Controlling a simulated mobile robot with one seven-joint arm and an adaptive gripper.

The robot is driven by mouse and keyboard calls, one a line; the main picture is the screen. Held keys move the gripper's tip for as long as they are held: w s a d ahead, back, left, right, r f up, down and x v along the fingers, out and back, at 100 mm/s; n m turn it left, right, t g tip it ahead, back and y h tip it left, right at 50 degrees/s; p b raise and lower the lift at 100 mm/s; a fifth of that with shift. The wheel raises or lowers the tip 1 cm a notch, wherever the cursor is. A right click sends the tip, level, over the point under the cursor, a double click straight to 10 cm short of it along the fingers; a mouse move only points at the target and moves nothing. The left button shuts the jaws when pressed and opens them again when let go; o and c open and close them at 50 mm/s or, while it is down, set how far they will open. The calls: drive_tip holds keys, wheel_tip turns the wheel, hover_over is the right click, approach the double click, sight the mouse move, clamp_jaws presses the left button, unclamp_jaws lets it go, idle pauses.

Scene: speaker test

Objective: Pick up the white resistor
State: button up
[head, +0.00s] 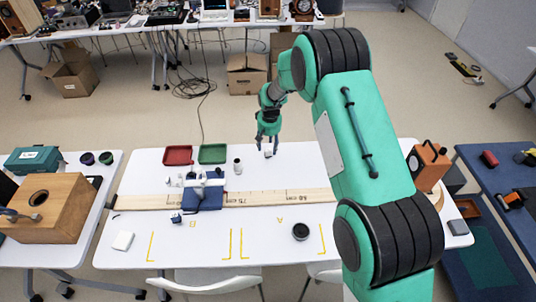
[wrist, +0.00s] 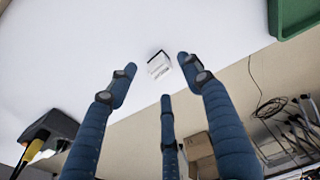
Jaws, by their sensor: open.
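A small white block, which looks like the white resistor (wrist: 158,66), lies on the white table. In the wrist view it sits between and just beyond my fingertips, apart from them. In the head view the white resistor (head: 268,152) shows just below the gripper, near the back edge of the table. My gripper (head: 267,143) points down over it. In the wrist view my gripper (wrist: 156,80) has its blue fingers spread, with nothing between them. The exact height above the block is hard to tell.
A green tray (head: 212,154) and a red tray (head: 178,155) lie to the left. A small grey cylinder (head: 238,165) stands nearby. A long wooden ruler board (head: 262,197) with a blue device (head: 203,195) crosses the table.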

sight(268, 150)
drive_tip(key=shift+w+f+b, duration=0.15)
drive_tip(key=shift+f+b, duration=0.15)
drive_tip(key=shift+f, duration=0.8)
drive_tip(key=shift+w+f+b, duration=0.15)
drive_tip(key=shift+f+b, duration=0.1)
drive_tip(key=shift+f, duration=0.8)
drive_tip(key=shift+c, duration=0.5)
clamp_jaws()
